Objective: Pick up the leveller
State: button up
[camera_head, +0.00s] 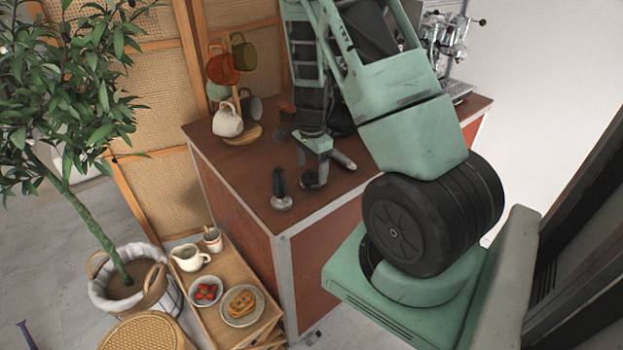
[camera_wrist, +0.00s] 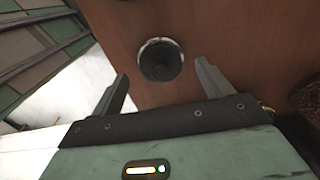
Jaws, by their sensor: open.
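The leveller (camera_head: 310,181), a low round piece with a dark top and metal rim, stands on the brown cart top near its front edge. In the wrist view, a dark round top with a silver rim, which looks like the leveller (camera_wrist: 160,60), shows between and just beyond the fingertips. My gripper (camera_head: 313,164) points down close above the leveller, its fingers apart with nothing held. Both fingers of my gripper (camera_wrist: 161,73) show in the wrist view, one on each side of the round top. My gripper partly hides the leveller in the head view.
A metal-ended tool (camera_head: 343,160) lies to the right. A mug tree (camera_head: 241,133) stands behind left. A low wooden side table (camera_head: 212,308) holds food below.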

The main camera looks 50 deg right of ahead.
aim_at(311, 178)
jog(key=shift+f, duration=1.4)
jog(key=c, duration=1.2)
jog(key=shift+o, duration=0.2)
jog(key=shift+w+r, duration=0.1)
